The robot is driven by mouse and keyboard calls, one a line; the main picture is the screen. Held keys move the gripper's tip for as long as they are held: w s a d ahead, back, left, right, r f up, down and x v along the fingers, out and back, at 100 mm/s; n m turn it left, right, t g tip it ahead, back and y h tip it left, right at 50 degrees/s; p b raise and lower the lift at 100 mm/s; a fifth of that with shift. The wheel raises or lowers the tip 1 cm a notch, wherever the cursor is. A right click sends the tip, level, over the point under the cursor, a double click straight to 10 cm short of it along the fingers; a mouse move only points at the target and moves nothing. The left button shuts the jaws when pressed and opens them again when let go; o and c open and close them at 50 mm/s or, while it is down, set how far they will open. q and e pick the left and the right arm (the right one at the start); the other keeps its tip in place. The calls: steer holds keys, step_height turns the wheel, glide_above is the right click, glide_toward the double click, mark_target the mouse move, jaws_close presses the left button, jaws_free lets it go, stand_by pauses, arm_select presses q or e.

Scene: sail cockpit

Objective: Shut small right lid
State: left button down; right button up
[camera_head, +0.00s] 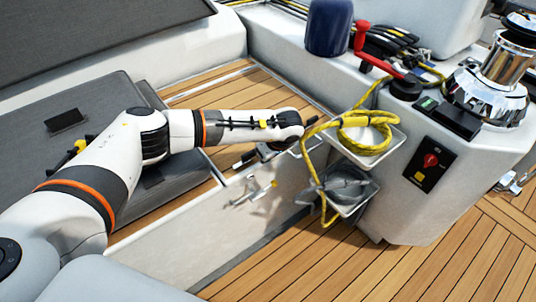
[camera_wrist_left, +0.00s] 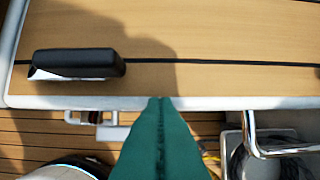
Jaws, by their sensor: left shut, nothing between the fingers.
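A teak-topped panel (camera_wrist_left: 220,50) with a pale edge fills the upper part of the left wrist view; it looks like the small right lid. A black and silver handle (camera_wrist_left: 75,63) sits on it at left. In the head view teak seat boards (camera_head: 240,92) lie behind and under my left arm. I cannot tell whether the lid is fully closed. My left gripper (camera_wrist_left: 160,100) has green fingers, shut and empty, with tips at the panel's pale front edge; contact is unclear. In the head view my wrist mostly hides the gripper. My right gripper is out of view.
A yellow rope (camera_head: 362,130) hangs over an upper white bin (camera_head: 392,150), above a lower bin (camera_head: 365,200). A red winch handle (camera_head: 372,55) lies behind. The teak floor (camera_head: 320,265) is clear.

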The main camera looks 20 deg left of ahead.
arm_select(q)
steer(key=shift+s+d+f+b, duration=0.15)
steer(key=shift+s+f, duration=0.15)
steer(key=shift+f, duration=0.25)
steer(key=shift+s+d+f+b, duration=0.15)
steer(key=shift+s+f, duration=0.1)
steer(key=shift+f, duration=0.25)
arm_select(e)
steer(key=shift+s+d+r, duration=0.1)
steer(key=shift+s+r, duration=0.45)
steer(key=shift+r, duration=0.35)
arm_select(q)
steer(key=shift+a, duration=0.1)
step_height(320, 180, up, 6)
steer(key=w+p, duration=0.1)
steer(key=p, duration=0.3)
steer(key=s+d+r, duration=0.2)
steer(key=s+d, duration=0.3)
steer(key=d, duration=0.3)
steer(key=shift+r, duration=0.2)
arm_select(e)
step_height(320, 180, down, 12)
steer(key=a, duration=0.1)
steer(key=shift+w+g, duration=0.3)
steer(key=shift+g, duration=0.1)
